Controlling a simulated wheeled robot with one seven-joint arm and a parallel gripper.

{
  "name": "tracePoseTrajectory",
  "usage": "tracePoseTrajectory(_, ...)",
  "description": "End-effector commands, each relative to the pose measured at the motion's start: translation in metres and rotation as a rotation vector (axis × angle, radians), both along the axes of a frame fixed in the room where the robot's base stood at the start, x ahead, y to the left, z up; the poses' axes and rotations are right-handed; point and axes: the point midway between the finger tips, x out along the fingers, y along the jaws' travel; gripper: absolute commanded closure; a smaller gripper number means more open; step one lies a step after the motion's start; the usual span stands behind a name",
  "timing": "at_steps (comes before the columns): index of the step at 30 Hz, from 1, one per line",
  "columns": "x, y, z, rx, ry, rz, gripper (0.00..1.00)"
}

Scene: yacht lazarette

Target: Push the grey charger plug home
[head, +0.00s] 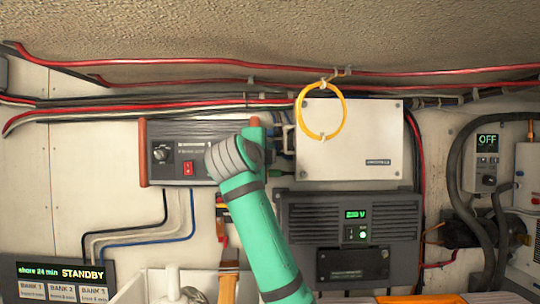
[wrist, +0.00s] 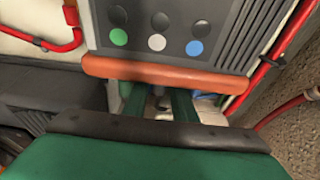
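My gripper shows in the wrist view (wrist: 158,100) as two dark green fingers, apart, with a pale gap and a small dark shape between them. The fingertips pass under the orange end cap (wrist: 165,75) of a grey unit with green, white and blue dots. In the head view my green arm reaches up in front of the right end of the grey unit with the red switch (head: 188,168). My wrist hides that end and most of the gripper. I cannot make out the grey charger plug or its socket for certain in either view.
A white box (head: 345,165) with a yellow cable loop (head: 320,135) hangs to the right. A dark charger unit (head: 350,215) with a green display sits below it. Red cables (head: 440,72) run along the top. A standby panel (head: 62,275) stands at lower left.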

Motion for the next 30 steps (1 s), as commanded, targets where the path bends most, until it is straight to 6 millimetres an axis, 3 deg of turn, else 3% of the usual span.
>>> tracePoseTrajectory(1,-0.005,0.017,0.001,-0.004,-0.005,0.027,0.73)
tracePoseTrajectory(30,-0.066,0.008,0.001,-0.002,-0.004,0.013,0.73)
